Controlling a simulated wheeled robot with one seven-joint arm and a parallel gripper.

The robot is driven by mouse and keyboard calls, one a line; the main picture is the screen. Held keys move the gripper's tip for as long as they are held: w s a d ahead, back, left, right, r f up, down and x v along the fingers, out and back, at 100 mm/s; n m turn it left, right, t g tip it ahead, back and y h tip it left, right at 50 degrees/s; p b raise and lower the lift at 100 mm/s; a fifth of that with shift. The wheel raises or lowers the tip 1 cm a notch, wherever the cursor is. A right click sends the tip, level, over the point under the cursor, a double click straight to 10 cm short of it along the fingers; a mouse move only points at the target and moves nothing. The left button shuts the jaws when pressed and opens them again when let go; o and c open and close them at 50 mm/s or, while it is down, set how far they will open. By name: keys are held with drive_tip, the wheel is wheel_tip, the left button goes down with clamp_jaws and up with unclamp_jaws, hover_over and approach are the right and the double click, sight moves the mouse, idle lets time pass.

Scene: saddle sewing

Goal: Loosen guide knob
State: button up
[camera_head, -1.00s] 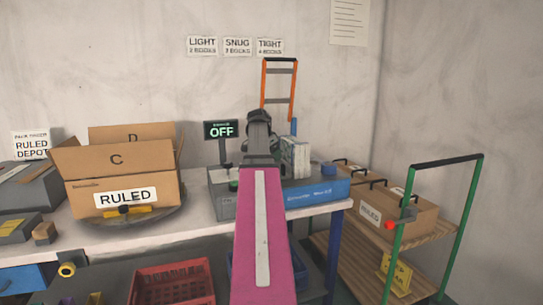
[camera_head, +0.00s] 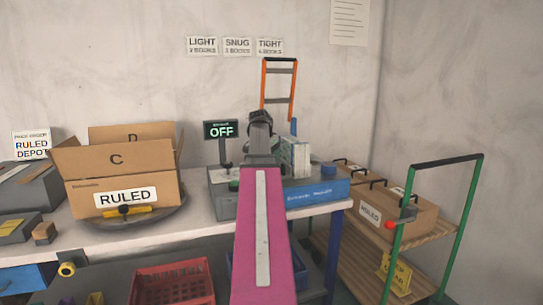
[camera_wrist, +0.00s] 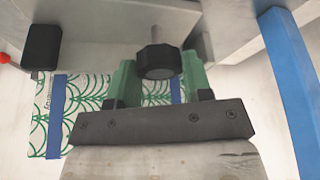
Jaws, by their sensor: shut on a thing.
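The guide knob (camera_wrist: 158,58) is black and faceted, on a thin metal shaft in the wrist view. My gripper (camera_wrist: 160,75) has its green fingers on both sides of the knob and is shut on it. A grey machine part (camera_wrist: 100,30) stands behind the knob. In the camera_head view my pink arm reaches to the grey-and-blue machine (camera_head: 318,195) on the bench. My fingers and the knob are hidden there behind the arm and wrist. A display (camera_head: 221,130) by the machine reads OFF.
A pale patterned block (camera_head: 294,157) stands on the machine right of my wrist; green-patterned paper (camera_wrist: 98,108) shows in the wrist view. A box marked RULED (camera_head: 125,180) sits left on a turntable. A green-handled cart (camera_head: 445,235) stands right. A blue post (camera_wrist: 290,80) is near my gripper.

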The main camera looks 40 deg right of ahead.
drive_tip(key=n+t, duration=0.1)
drive_tip(key=n, duration=0.2)
drive_tip(key=n+t+y, duration=0.1)
drive_tip(key=n, duration=0.2)
drive_tip(key=shift+s, duration=0.1)
idle(0.5)
drive_tip(key=o, duration=0.9)
